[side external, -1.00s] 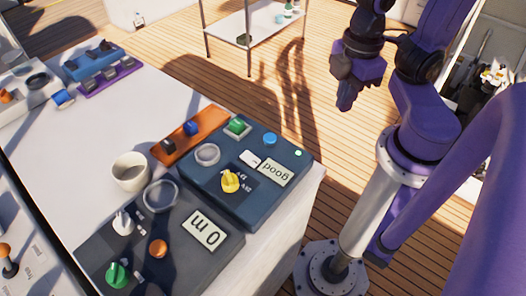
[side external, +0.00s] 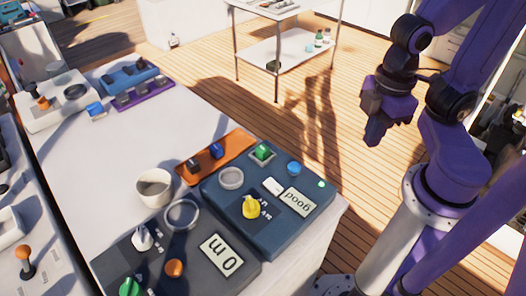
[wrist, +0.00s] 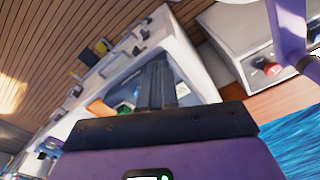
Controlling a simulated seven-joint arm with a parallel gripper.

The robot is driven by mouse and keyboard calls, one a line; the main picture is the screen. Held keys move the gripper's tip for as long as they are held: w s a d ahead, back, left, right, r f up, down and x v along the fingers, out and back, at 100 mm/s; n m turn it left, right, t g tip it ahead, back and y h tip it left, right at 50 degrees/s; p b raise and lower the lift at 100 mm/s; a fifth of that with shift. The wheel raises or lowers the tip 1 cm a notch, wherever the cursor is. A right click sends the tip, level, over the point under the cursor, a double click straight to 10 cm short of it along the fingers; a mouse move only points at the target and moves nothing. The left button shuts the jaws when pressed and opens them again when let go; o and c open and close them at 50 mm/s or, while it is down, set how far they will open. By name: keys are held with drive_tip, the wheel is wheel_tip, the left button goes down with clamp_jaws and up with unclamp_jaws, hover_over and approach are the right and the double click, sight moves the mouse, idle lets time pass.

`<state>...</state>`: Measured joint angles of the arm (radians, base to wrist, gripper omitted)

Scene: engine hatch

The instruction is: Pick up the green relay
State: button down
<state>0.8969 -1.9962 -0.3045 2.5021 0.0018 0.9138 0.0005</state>
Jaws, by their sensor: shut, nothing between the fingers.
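The green relay (side external: 262,152) looks like a small green block seated in a square pale frame on top of the dark blue console (side external: 290,229), near its back edge. My gripper (side external: 374,140) hangs in the air to the right of the console, apart from the relay, fingers pointing down. In the wrist view its fingers (wrist: 157,80) are together and hold nothing.
An orange rack (side external: 235,149) with a black and a blue block lies beside the console. A white cup (side external: 155,188), a grey panel (side external: 190,275) with knobs and a purple rack (side external: 146,94) share the white bench. A shelf table (side external: 275,58) stands behind on the wooden deck.

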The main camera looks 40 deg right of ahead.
drive_tip(key=c, duration=0.8)
unclamp_jaws()
drive_tip(key=shift+o, duration=0.2)
